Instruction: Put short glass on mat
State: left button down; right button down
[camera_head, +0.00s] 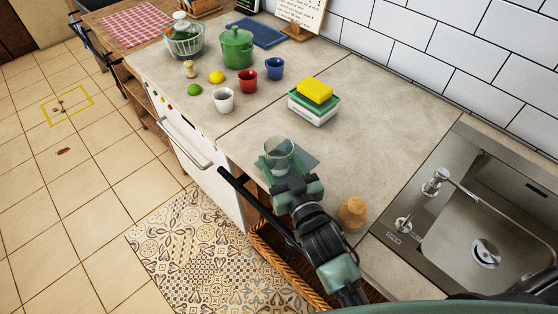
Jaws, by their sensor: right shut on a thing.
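A short clear glass (279,150) is near the counter's front edge, in the middle of the view. My right gripper (281,168) is shut on it from the near side. My left gripper is not in view.
White, red and blue cups (247,82), a lime and a lemon stand farther back. Counter between is clear.

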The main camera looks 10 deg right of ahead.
jog(key=shift+f, duration=0.1)
jog(key=c, duration=0.5)
grip_release()
jog(key=shift+s, duration=0.1)
jog(key=b+v, duration=0.1)
jog(key=v, duration=1)
jog(key=shift+b, duration=0.3)
jog(key=shift+s+d, duration=0.1)
jog(key=shift+s, duration=0.3)
